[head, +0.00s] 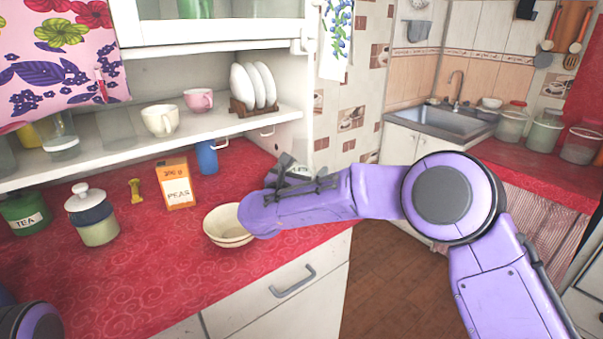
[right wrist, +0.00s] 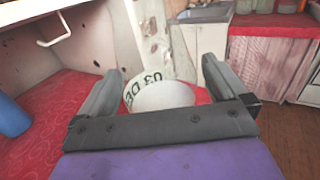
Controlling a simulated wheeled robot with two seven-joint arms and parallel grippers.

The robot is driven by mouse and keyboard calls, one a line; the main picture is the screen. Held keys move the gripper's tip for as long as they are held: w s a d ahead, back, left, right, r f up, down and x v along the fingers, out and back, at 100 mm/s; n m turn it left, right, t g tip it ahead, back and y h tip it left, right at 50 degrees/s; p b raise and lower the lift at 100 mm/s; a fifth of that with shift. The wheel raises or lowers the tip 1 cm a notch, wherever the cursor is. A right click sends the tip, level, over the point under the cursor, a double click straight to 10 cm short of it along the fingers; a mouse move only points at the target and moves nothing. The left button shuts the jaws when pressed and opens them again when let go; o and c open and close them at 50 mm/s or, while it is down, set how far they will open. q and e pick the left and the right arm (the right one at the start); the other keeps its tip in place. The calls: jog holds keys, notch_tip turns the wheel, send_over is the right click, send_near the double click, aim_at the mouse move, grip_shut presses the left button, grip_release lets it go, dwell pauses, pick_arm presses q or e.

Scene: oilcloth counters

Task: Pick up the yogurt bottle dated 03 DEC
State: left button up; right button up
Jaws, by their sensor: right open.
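A white bottle (right wrist: 160,95) with dark lettering reading "03 DE" stands between the fingers of my right gripper (right wrist: 160,70) in the right wrist view; the rest of the date is cut off by its curve. My right gripper is open, with a finger on each side of the bottle and a visible gap to the right finger. In the head view the bottle (head: 301,170) is mostly hidden behind my right gripper (head: 287,168), near the right end of the red counter. My left gripper is not in view; only a bit of my left arm shows at the lower left.
Cream bowls (head: 228,228) stand close below my right gripper. An orange peas box (head: 177,184), a blue cup (head: 207,157), a lidded jar (head: 98,222) and a green tea tin (head: 25,214) share the red counter (head: 130,275). A shelf (head: 215,122) with cups and plates hangs above.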

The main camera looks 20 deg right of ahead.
jog(key=c, duration=1.4)
jog(key=shift+c, duration=0.9)
jog(key=shift+w+r, duration=0.1)
jog(key=shift+r, duration=0.05)
